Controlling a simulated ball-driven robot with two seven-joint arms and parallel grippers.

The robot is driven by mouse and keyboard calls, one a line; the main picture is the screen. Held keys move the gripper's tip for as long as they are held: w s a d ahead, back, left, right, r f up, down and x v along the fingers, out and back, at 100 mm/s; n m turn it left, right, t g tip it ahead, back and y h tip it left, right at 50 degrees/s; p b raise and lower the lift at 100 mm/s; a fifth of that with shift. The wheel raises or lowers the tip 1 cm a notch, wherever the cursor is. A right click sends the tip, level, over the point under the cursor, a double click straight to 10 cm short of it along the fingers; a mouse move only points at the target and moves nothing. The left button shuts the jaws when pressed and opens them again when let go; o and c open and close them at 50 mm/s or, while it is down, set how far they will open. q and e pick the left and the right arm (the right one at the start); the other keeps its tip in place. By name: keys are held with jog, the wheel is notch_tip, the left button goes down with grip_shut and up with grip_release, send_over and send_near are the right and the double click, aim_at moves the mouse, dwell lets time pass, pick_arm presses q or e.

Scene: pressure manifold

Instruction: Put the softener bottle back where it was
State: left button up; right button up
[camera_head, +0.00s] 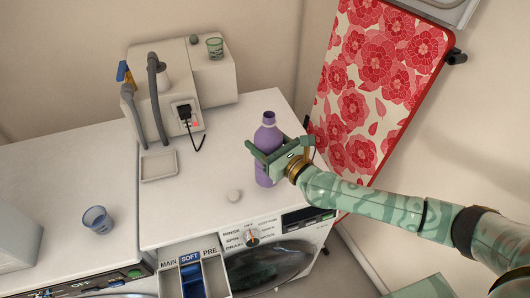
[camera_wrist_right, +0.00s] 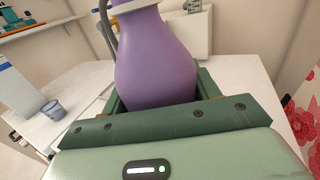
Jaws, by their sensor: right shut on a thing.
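The purple softener bottle (camera_head: 268,135) stands upright over the right part of the washer top in the head view. My right gripper (camera_head: 269,156) is shut around its body, coming in from the right. The bottle fills the middle of the right wrist view (camera_wrist_right: 156,62), between the green jaws (camera_wrist_right: 155,105). I cannot tell whether its base touches the top. The opened detergent drawer (camera_head: 195,274) at the washer's front has compartments marked MAIN, SOFT and PRE; the SOFT one is blue. My left gripper is not in view.
A shallow tray (camera_head: 159,166), a white box unit with hoses (camera_head: 190,75) and a blue cup (camera_head: 97,219) stand further left. A red floral ironing board (camera_head: 375,75) leans behind right.

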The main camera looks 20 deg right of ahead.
jog(key=shift+w+d+f+b, duration=0.15)
jog(key=shift+f+b, duration=0.55)
jog(key=shift+f, duration=1)
jog(key=o, duration=0.9)
jog(key=shift+f, duration=0.25)
jog(key=o, duration=0.5)
jog(key=shift+c, duration=0.2)
jog(key=shift+r, duration=0.1)
jog(key=shift+r, duration=0.25)
jog(key=v, duration=1.2)
jog(key=shift+f, duration=0.15)
